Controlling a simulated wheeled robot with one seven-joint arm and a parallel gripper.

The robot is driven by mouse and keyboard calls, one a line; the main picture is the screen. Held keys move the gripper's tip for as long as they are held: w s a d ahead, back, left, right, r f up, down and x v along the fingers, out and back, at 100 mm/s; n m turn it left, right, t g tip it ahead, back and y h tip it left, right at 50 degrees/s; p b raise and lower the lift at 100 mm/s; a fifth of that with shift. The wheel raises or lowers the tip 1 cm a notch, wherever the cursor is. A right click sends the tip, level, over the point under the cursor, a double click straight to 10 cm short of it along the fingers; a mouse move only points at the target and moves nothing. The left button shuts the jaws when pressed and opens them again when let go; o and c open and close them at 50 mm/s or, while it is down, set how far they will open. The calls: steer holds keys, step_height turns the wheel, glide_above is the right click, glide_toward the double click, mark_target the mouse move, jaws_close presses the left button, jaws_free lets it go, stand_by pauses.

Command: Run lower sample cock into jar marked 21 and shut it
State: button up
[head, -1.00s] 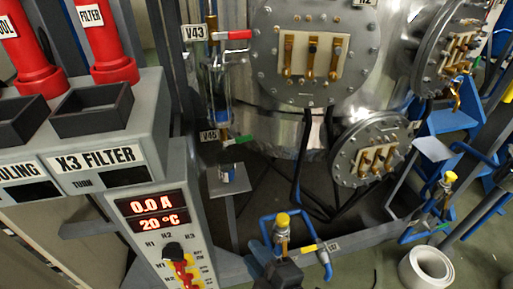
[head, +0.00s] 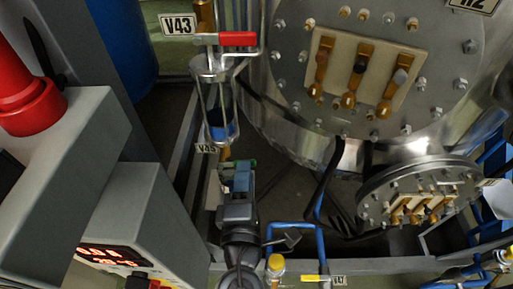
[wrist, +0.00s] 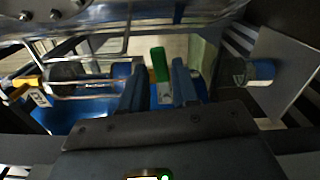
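The lower sample cock has a green handle (head: 246,162) by the V45 tag (head: 206,148), below the glass sample vessel (head: 218,100) with blue liquid in it. My gripper (head: 240,172) is at this handle and hides part of it. In the wrist view the green handle (wrist: 159,65) shows between the two spread fingers of my gripper (wrist: 157,84); I see no clear contact. A small jar with blue in it (wrist: 260,73) stands on a plate (wrist: 284,75), right of the fingers. Its mark is not readable. In the head view my gripper hides the jar.
The upper cock V43 has a red handle (head: 238,39) above the glass vessel. The steel tank (head: 300,140) is close on the right, the grey control cabinet (head: 150,225) on the left. A blue pipe (head: 290,226) with a yellow-capped valve (head: 276,264) is low in front.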

steer(key=w, duration=0.5)
steer(key=shift+w+d+p, duration=0.1)
steer(key=shift+w+p, duration=0.2)
steer(key=shift+w, duration=0.1)
jaws_close()
